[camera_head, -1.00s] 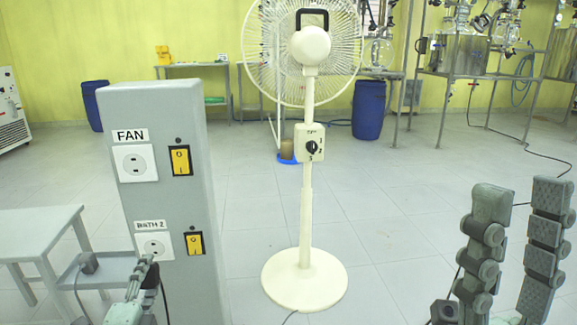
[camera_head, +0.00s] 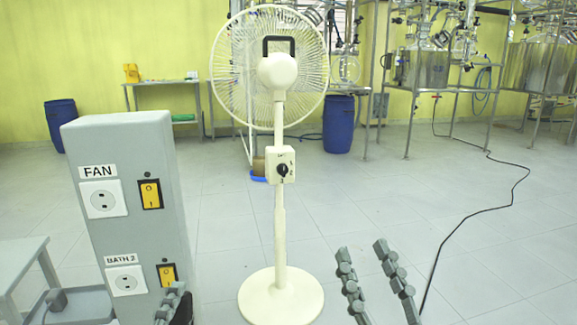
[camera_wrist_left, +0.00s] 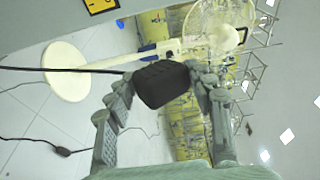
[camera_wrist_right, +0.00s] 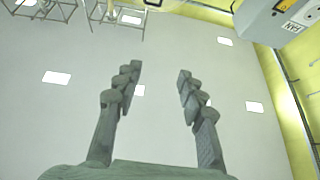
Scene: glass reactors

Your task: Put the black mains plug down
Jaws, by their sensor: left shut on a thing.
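The black mains plug (camera_wrist_left: 160,84) is a dark block between the two fingers of my left gripper (camera_wrist_left: 162,88) in the left wrist view. The gripper is shut on it, and a black cable runs from it to the left. In the head view, my left gripper (camera_head: 173,301) shows at the bottom edge, in front of the lower part of the grey socket post (camera_head: 150,200); the plug is mostly hidden there. My right gripper (camera_head: 378,283) is open and empty at the bottom right of the fan base. The right wrist view shows its fingers (camera_wrist_right: 158,75) apart.
The post's FAN socket (camera_head: 103,199) and BATH 2 socket (camera_head: 126,281) are empty. A dark grey plug (camera_head: 56,299) sits on a low shelf (camera_head: 90,307) at left. The cream fan (camera_head: 281,215) stands right of the post. A cable (camera_head: 462,218) crosses the floor at right.

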